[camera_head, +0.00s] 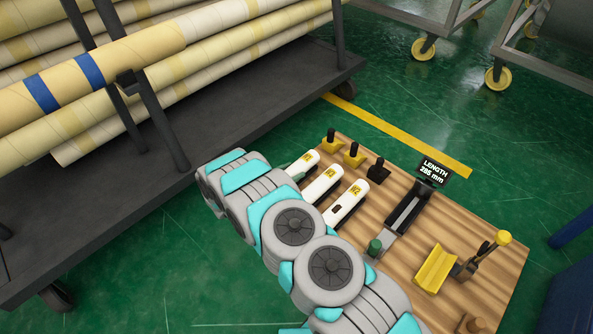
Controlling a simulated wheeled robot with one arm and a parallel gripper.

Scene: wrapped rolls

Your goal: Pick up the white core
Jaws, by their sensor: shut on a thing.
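A dark cart (235,112) with long yellowish rolls stands left. Green floor lies between.

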